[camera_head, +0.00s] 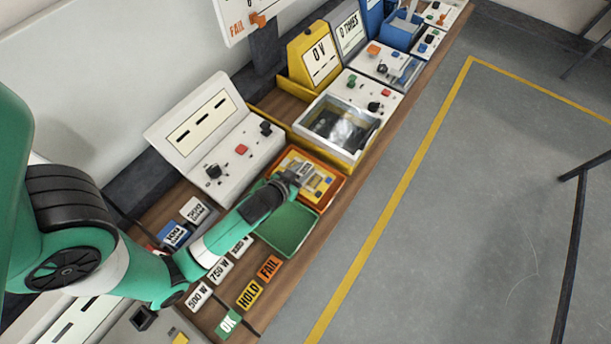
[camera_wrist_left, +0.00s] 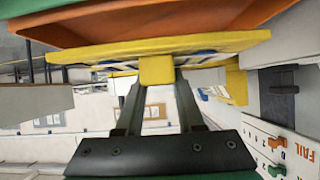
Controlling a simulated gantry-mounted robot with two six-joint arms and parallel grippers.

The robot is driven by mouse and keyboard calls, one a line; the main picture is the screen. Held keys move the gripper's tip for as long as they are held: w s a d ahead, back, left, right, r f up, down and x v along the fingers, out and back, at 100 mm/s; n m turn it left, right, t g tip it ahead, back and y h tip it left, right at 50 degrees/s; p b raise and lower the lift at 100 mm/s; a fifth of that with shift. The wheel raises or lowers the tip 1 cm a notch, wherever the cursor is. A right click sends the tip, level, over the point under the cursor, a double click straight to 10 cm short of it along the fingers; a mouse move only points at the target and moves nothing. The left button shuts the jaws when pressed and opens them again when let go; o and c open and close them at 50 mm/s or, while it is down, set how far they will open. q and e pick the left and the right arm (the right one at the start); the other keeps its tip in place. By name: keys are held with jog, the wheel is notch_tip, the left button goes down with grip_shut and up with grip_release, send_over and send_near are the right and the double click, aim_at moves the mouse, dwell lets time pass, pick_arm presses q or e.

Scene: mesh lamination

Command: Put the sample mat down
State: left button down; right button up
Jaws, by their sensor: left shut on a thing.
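The yellow sample mat (camera_head: 323,187), with blue and pale pieces on it, shows at the orange tray (camera_head: 322,206) in the head view. My left gripper (camera_head: 303,174) reaches over its left part and hides some of it. In the left wrist view the fingers are shut on a yellow block (camera_wrist_left: 157,70) on the mat (camera_wrist_left: 225,43). The orange tray (camera_wrist_left: 150,26) shows just beyond the mat there. I cannot tell whether the mat touches the tray floor. My right gripper is not in view.
An empty-looking green tray (camera_head: 290,236) lies beside the orange tray, partly under my left arm. A white control box (camera_head: 240,160) stands behind. A yellow-framed machine with a clear lid (camera_head: 342,125) stands farther along. Label cards, including HOLD (camera_head: 250,294), lie on the near bench.

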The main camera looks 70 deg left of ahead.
pick_arm(q)
jog(key=shift+w+a+f, duration=0.35)
jog(key=shift+w+f, duration=0.05)
jog(key=shift+f, duration=0.25)
notch_tip(320, 180, down, 3)
jog(key=shift+w+a+r+b, duration=0.15)
jog(key=shift+b, duration=0.6)
jog(key=shift+f, duration=0.3)
jog(key=shift+f, duration=0.2)
jog(key=c, duration=0.5)
grip_release()
jog(key=shift+r, duration=0.1)
